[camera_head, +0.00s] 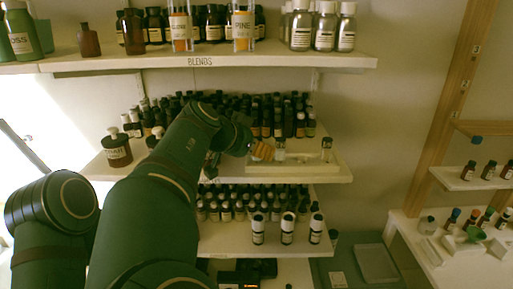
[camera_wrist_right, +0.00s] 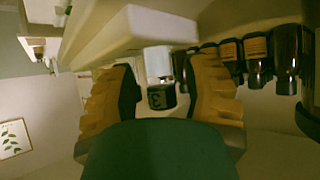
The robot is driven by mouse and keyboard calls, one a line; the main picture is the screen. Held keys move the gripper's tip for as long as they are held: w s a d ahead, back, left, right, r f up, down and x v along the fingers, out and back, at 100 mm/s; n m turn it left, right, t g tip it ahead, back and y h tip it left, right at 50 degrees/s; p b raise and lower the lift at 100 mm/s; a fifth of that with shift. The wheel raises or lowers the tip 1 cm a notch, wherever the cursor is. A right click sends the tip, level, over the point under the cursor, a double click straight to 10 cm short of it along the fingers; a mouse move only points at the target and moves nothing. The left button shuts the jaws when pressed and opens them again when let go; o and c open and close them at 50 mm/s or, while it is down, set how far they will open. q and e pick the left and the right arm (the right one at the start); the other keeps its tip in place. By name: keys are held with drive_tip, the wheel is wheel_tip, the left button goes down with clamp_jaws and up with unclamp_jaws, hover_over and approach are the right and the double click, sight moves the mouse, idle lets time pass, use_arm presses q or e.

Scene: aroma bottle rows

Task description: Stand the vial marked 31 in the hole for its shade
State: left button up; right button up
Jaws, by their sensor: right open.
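A small vial with a pale body and a dark cap (camera_wrist_right: 161,97) is between my right fingers in the right wrist view. A mark like a 3 shows on it; the rest cannot be read. My right gripper (camera_wrist_right: 161,103) is open, with a ribbed orange-brown finger on each side of the vial and gaps between. In the head view my right gripper (camera_head: 267,151) is at the middle shelf, beside a vial (camera_head: 280,151) at the white tray (camera_head: 305,172). Another vial (camera_head: 327,149) stands at the tray's right end. The holes are too small to make out clearly.
Rows of dark bottles (camera_head: 299,125) stand behind the tray, close by in the right wrist view (camera_wrist_right: 255,62). A brown jar (camera_head: 117,152) stands left. Wall space right of the tray is free.

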drive_tip(key=v, duration=1.2)
drive_tip(key=shift+b, duration=0.3)
drive_tip(key=shift+w, duration=0.1)
